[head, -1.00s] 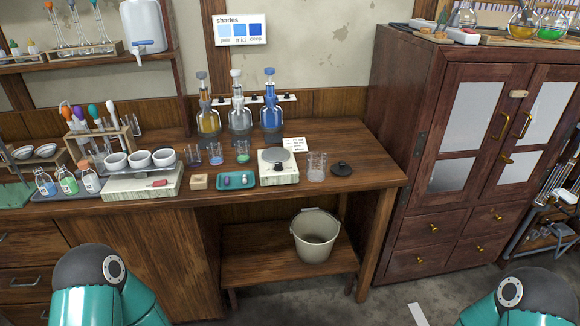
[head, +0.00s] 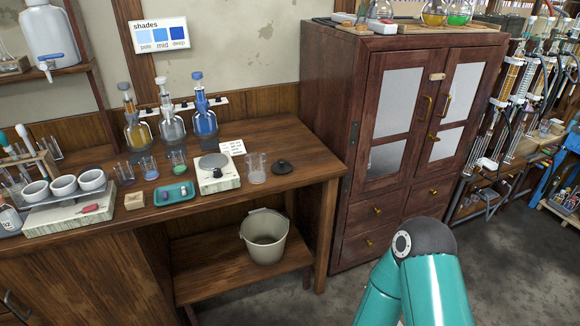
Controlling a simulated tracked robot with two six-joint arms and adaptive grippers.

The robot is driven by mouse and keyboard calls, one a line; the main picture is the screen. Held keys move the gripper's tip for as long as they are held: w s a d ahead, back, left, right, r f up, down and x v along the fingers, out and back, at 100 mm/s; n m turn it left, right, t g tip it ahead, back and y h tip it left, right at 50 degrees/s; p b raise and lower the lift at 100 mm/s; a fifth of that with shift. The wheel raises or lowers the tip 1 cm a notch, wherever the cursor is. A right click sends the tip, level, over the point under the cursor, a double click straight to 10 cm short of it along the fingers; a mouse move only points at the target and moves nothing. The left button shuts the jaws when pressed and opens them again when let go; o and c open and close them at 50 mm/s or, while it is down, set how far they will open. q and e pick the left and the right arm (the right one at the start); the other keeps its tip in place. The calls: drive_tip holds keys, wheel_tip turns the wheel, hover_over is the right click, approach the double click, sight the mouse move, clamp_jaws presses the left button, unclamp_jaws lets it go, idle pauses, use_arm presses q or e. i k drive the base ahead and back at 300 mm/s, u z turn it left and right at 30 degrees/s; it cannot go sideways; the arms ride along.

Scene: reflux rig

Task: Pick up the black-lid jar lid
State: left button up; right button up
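The black jar lid (head: 282,167) lies flat on the wooden bench (head: 290,135) near its right end, knob up. A clear glass beaker (head: 255,168) stands just left of it. No jar shows under or touching the lid. Part of one of my teal arms shows at the bottom right, well below and right of the bench. Neither gripper shows in the view.
A balance (head: 218,174), a teal tray (head: 174,194) and several glass vessels stand left of the beaker. A wooden cabinet (head: 345,190) rises right of the bench. A bucket (head: 264,238) sits on the shelf below. The bench corner right of the lid is clear.

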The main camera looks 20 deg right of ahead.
sight(282, 167)
drive_tip(key=u, duration=0.5)
drive_tip(key=i, duration=1)
drive_tip(key=z, duration=0.5)
